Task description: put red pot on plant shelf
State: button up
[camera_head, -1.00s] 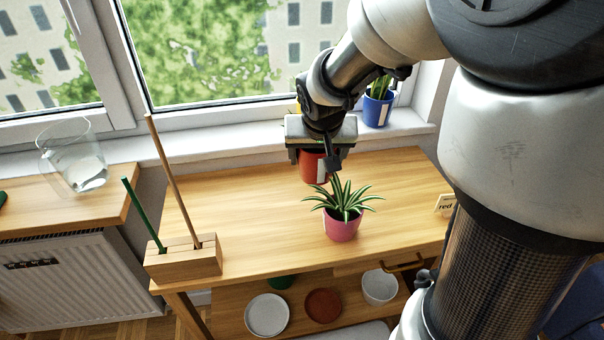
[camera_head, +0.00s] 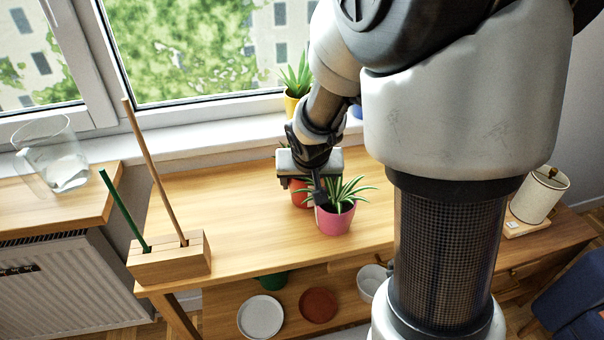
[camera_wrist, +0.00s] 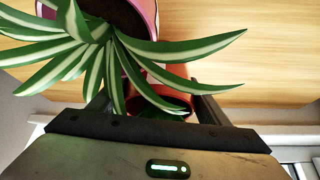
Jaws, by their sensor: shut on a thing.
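My gripper (camera_head: 308,186) is shut on the red pot (camera_head: 299,194), low over the wooden table (camera_head: 230,205). The head view does not show clearly whether the pot touches the table. In the wrist view, the red pot (camera_wrist: 172,78) is between the fingers, partly covered by striped leaves. A pink pot (camera_head: 335,219) with a spider plant stands on the table right beside it, to the right and nearer the front. The pink pot (camera_wrist: 148,14) also shows at the top of the wrist view. No label marks which surface is the plant shelf.
A yellow pot (camera_head: 291,104) with a plant stands on the windowsill (camera_head: 210,143); a blue pot is mostly hidden behind my arm. A wooden block (camera_head: 170,259) with two upright sticks stands at the table's front left. Saucers lie on the lower shelf. The table's left middle is clear.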

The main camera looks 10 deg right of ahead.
jog(key=shift+f, duration=0.15)
jog(key=o, duration=1.4)
